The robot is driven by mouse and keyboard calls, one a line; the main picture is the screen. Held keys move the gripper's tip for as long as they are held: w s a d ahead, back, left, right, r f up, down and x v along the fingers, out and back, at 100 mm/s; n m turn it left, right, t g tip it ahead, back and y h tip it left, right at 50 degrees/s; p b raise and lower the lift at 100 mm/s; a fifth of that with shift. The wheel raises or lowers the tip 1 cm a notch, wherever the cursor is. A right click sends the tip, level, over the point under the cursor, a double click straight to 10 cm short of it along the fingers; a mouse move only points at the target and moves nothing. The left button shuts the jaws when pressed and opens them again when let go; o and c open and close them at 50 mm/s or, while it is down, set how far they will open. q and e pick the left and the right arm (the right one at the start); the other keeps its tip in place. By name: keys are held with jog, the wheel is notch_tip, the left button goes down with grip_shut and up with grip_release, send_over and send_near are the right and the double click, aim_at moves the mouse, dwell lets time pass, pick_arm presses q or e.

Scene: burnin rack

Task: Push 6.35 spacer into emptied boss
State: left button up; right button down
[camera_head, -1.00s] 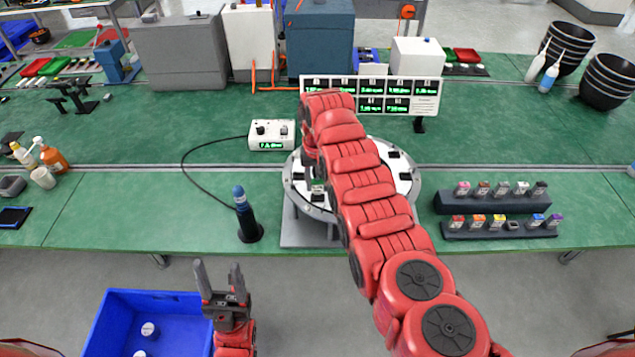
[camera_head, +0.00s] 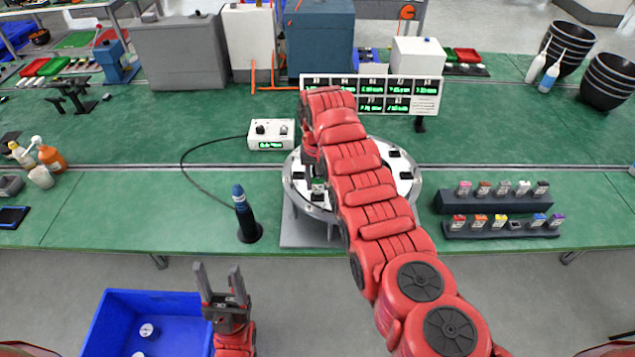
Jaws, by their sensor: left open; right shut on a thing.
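A round pale turntable (camera_head: 408,187) with several dark block-like fittings stands at the middle front of the green bench. My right arm reaches over it from the lower right and hides much of it. My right gripper (camera_head: 312,172) points down at its left part, mostly hidden behind my wrist. It is shut on a small pale block with some green, the likely spacer (camera_head: 318,188), low at the turntable. I cannot tell whether this block is inside a boss. My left gripper (camera_head: 220,284) is open and empty, in front of the bench beside a blue bin.
A two-step dark rack (camera_head: 480,232) with several colour-topped blocks stands at right. A dark post with a blue top (camera_head: 243,218) and a small cabled meter (camera_head: 270,135) stand left of the turntable. A display board (camera_head: 427,95) stands behind. The blue bin (camera_head: 120,296) holds white-topped pieces.

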aim_at(317, 177)
jog(key=shift+f+b, duration=0.7)
jog(key=shift+f, duration=0.5)
jog(key=shift+c, duration=1.8)
grip_release()
notch_tip(317, 177, up, 9)
jog(key=b, duration=0.3)
jog(key=shift+r, duration=0.1)
notch_tip(317, 177, up, 8)
jog(key=p, duration=0.6)
jog(key=shift+r, duration=0.15)
